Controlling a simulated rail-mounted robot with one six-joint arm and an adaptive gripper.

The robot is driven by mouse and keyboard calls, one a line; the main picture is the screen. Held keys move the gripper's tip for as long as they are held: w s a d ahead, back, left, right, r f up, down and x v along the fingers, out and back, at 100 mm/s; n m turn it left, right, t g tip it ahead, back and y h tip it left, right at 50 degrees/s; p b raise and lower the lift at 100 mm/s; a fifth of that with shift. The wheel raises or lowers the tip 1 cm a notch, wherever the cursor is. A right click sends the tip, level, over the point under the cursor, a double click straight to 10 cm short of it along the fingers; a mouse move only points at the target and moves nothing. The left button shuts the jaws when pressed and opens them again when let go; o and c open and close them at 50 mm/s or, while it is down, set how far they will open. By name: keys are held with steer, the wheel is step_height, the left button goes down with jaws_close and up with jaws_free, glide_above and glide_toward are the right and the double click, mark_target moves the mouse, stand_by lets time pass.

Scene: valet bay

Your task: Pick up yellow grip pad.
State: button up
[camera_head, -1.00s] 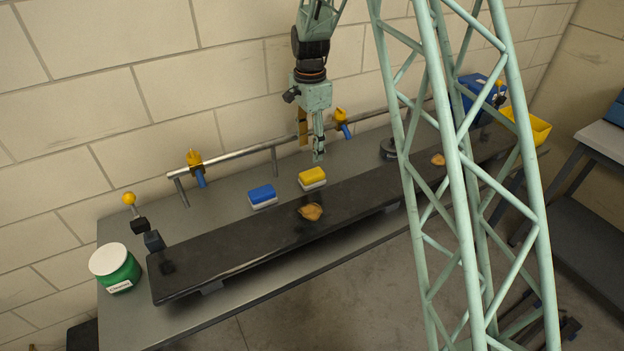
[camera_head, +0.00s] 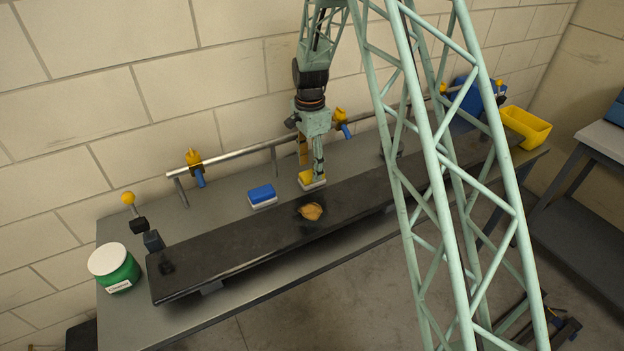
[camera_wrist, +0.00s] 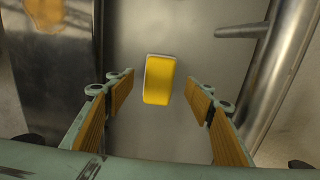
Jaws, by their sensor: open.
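The yellow grip pad (camera_head: 308,178) is a small block with a yellow top and a pale base. It stands on the grey bench between the dark board and the wall rail. In the wrist view the pad (camera_wrist: 159,80) lies between the lines of the two fingers, a little beyond their tips. My gripper (camera_head: 311,170) is over the pad, pointing down, and partly hides it. In the wrist view my gripper (camera_wrist: 160,85) is open and empty, with ribbed orange pads on both fingers. I cannot tell the exact height of the fingertips above the pad.
A blue pad (camera_head: 262,195) stands left of the yellow one. A long dark board (camera_head: 240,240) with a tan lump (camera_head: 311,211) runs in front. A metal rail (camera_head: 235,153) with yellow-blue clips is behind. A green tub (camera_head: 114,268) stands at the left end, a yellow bin (camera_head: 526,126) at right.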

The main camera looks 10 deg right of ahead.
mark_target(311, 173)
steer(key=shift+f, duration=0.1)
steer(key=shift+f, duration=2.5)
steer(key=shift+c, duration=0.5)
steer(key=c, duration=0.8)
